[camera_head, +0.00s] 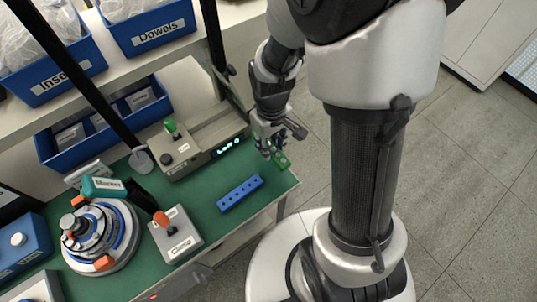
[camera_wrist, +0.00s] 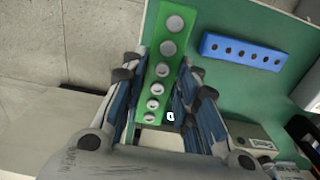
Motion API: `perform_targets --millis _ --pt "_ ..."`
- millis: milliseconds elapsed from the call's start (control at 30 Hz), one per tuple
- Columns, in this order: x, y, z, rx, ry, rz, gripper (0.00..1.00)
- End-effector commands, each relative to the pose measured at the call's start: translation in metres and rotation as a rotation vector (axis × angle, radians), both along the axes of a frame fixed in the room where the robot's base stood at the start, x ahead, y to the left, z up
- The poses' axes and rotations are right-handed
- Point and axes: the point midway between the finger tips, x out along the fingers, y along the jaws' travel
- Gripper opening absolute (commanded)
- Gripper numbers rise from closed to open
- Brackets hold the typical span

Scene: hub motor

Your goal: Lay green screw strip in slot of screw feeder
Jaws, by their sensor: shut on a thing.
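My gripper (camera_head: 271,151) is shut on the green screw strip (camera_head: 282,160), at the right end of the green table. In the wrist view, the green screw strip (camera_wrist: 172,38) shows several round silver screw heads in a row, and my gripper (camera_wrist: 163,75) has a finger on each side of it. A grey box (camera_head: 204,143) with a lit display and a green knob stands at the back of the table, left of my gripper; it looks like the screw feeder. I cannot make out its slot.
A blue strip with holes (camera_head: 240,193) lies on the table in front of the grey box; it also shows in the wrist view (camera_wrist: 243,51). Blue bins (camera_head: 150,27) sit on the shelf behind.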

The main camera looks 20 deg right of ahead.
Motion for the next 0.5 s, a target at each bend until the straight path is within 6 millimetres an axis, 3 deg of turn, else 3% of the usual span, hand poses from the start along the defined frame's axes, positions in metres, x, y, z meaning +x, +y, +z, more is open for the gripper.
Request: perform_targets --millis 100,333,500 --pt "-0.001 0.0 -0.021 0.0 0.002 0.0 0.0" --pt "0.0 0.0 -0.036 0.0 0.001 0.0 0.0" --pt "0.0 0.0 -0.063 0.0 0.001 0.0 0.0"
